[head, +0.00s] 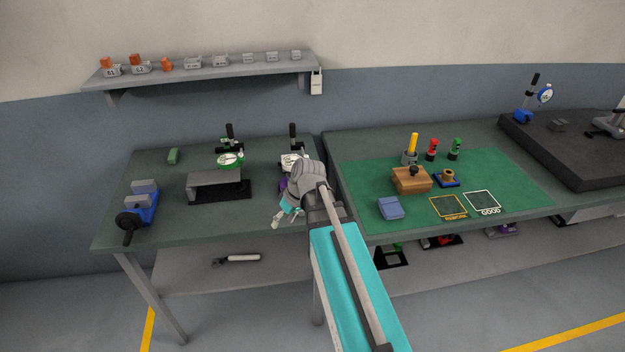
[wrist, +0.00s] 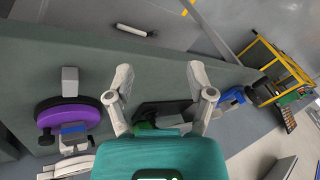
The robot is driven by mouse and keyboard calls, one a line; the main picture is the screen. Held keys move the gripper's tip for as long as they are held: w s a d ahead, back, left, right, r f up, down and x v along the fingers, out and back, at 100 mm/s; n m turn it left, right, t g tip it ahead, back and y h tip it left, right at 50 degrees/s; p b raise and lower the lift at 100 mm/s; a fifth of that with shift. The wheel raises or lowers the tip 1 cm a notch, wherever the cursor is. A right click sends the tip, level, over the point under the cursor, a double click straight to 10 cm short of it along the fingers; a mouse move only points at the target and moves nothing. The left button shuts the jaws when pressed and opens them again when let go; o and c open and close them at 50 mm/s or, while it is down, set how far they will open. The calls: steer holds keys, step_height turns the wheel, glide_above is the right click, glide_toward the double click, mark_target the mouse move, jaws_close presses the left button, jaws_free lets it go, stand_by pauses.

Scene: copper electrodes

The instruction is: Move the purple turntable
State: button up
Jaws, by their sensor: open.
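The purple turntable (wrist: 66,113) shows in the wrist view as a round purple disc with dark and grey parts on it, left of my fingers. In the head view only a sliver of purple (head: 283,184) shows beside my wrist, on the right part of the left bench; my arm hides the rest. My gripper (wrist: 160,78) is open with nothing between its fingers. In the head view it (head: 285,217) points down near the bench's front right, apart from the turntable in the wrist view.
The left bench (head: 200,230) also carries a blue vise (head: 143,203), a grey block stand (head: 214,183) and a green dial gauge (head: 230,158). A second dial stand (head: 293,160) rises behind my gripper. The right bench has a green mat (head: 500,180) with several small items.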

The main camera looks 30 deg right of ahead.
steer(key=w+d+n+t+y+b, duration=0.1)
steer(key=w+d, duration=0.1)
steer(key=d, duration=0.2)
steer(key=w+d+n+t+y+b, duration=0.1)
steer(key=w+d+t, duration=0.1)
steer(key=d, duration=0.3)
steer(key=w+d+n+t+y+b, duration=0.1)
steer(key=w+d+b, duration=0.1)
steer(key=w+d, duration=0.1)
steer(key=shift+d+r+y, duration=0.15)
steer(key=shift+d+y, duration=0.15)
steer(key=shift+d, duration=0.5)
steer(key=d+r+n+t+b, duration=0.1)
steer(key=d+t, duration=0.1)
steer(key=d, duration=0.3)
steer(key=w+d+r+n+t+y+b, duration=0.1)
steer(key=d+t, duration=0.1)
steer(key=d, duration=0.4)
steer(key=shift+w+d+r+t+b, duration=0.15)
steer(key=shift+d+r+t+b, duration=0.1)
steer(key=shift+d+t+b, duration=0.05)
steer(key=b+x, duration=0.4)
steer(key=x, duration=0.8)
steer(key=shift+f+b, duration=0.15)
steer(key=shift+b, duration=0.25)
steer(key=shift+x, duration=0.9)
jaws_close()
